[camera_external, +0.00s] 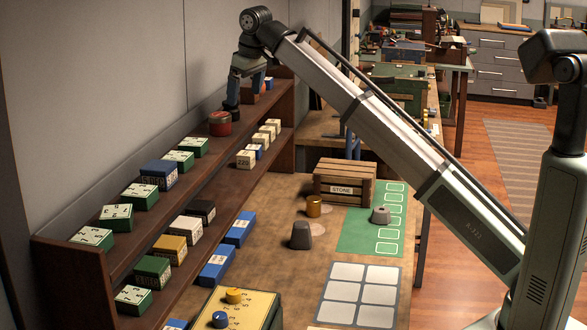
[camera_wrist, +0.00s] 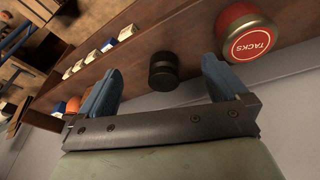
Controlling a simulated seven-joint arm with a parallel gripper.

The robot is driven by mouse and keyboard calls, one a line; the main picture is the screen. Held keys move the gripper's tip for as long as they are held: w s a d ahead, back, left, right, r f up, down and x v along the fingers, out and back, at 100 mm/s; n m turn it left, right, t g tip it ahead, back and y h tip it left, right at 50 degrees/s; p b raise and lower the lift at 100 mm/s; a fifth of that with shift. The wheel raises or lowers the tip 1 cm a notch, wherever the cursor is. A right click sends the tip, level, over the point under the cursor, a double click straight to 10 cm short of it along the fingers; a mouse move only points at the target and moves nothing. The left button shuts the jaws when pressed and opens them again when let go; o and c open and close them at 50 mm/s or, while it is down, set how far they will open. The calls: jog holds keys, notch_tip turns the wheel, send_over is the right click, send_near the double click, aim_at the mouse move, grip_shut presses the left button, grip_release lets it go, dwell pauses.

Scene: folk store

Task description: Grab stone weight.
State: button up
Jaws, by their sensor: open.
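A dark grey tapered block (camera_external: 300,236) stands on the table and looks like a stone weight. A smaller grey knobbed piece (camera_external: 380,216) sits on the green mat (camera_external: 352,240); I cannot tell for sure which is the stone weight. A wooden crate (camera_external: 330,186) labelled STONE stands behind them. My gripper (camera_external: 246,90) is open and high over the far end of the upper shelf, well away from both grey pieces. In the wrist view my gripper (camera_wrist: 158,76) has its blue fingers apart, with a black cylinder (camera_wrist: 163,71) showing between and beyond them, not gripped.
A red TACKS tin (camera_wrist: 250,33) is beside the black cylinder; the tin (camera_external: 219,124) is on the upper shelf (camera_external: 120,255). Several labelled boxes line the shelves. A brass cylinder (camera_external: 314,206) is on the table near the crate. A white grid mat (camera_external: 361,295) lies in front.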

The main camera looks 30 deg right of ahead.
jog(key=d+f, duration=0.8)
jog(key=d, duration=0.4)
jog(key=n+g, duration=0.2)
jog(key=n, duration=0.1)
send_near(382, 209)
jog(key=shift+y, duration=0.4)
jog(key=f, duration=0.5)
jog(key=shift+s+d+f, duration=0.15)
jog(key=shift+s+d, duration=0.05)
jog(key=shift+w+a+f, duration=0.15)
jog(key=shift+w+f, duration=0.05)
jog(key=shift+f, duration=0.7)
jog(key=shift+w+a+f, duration=0.2)
jog(key=shift+f, duration=0.65)
jog(key=shift+w+a+f, duration=0.15)
jog(key=shift+w+f, duration=0.1)
jog(key=shift+f, duration=0.65)
jog(key=shift+c, duration=0.3)
jog(key=c, duration=1.3)
jog(key=shift+c, duration=0.5)
